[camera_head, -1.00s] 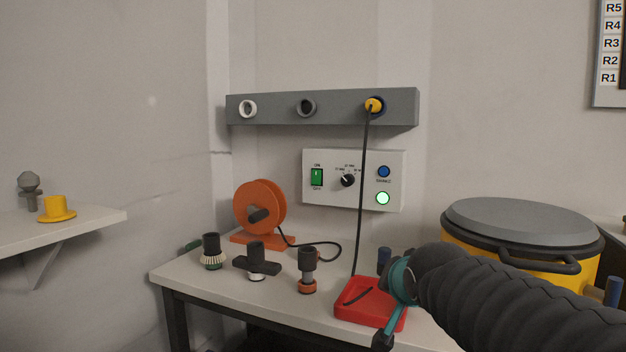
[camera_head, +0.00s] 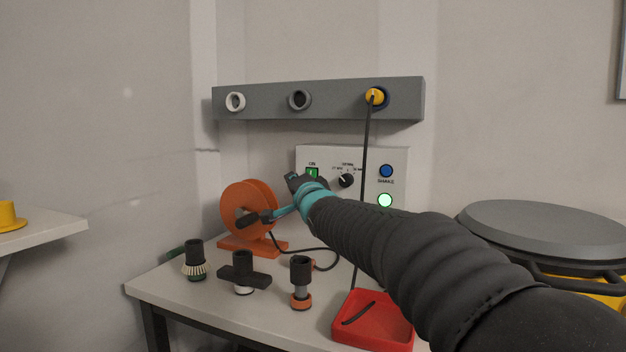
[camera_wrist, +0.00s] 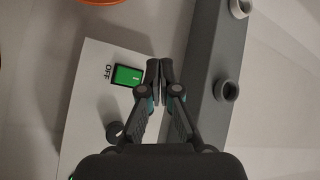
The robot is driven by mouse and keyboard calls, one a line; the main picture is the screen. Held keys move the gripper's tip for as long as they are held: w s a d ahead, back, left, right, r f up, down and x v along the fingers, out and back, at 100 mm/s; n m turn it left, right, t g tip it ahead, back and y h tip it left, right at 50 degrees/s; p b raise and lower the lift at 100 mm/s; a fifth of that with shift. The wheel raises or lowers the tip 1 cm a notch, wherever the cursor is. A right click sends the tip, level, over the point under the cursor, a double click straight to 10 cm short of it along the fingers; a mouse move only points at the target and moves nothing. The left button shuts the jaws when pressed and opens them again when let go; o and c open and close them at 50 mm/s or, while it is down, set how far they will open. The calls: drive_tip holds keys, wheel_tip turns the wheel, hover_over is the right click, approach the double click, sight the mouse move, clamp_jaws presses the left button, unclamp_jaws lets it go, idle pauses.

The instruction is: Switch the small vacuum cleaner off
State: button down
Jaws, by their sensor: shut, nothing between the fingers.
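The white control panel (camera_head: 401,162) hangs on the wall and also shows in the wrist view (camera_wrist: 84,130). Its green rocker switch (camera_head: 312,172) is partly hidden behind my gripper in the head view; in the wrist view the switch (camera_wrist: 127,76) is clear, with "OFF" printed beside it. A round green lamp (camera_head: 385,200) on the panel is lit. My gripper (camera_head: 292,180) is shut and empty in front of the panel's left part. In the wrist view its fingertips (camera_wrist: 159,68) appear just right of the switch; contact cannot be told.
A grey bar with round ports (camera_head: 270,99) runs above the panel, a yellow plug (camera_head: 374,96) in its right port. An orange reel (camera_head: 240,207), several dark fittings and a red tray (camera_head: 340,334) stand on the bench. A grey-lidded yellow drum (camera_head: 530,232) is at right.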

drive_tip(key=w+d+f+p, duration=0.1)
drive_tip(key=w+d+p, duration=0.2)
drive_tip(key=w+p, duration=0.3)
drive_tip(key=shift+w+f, duration=0.25)
drive_tip(key=shift+w, duration=0.8)
idle(1.0)
drive_tip(key=shift+w+d, duration=0.1)
drive_tip(key=shift+w, duration=0.25)
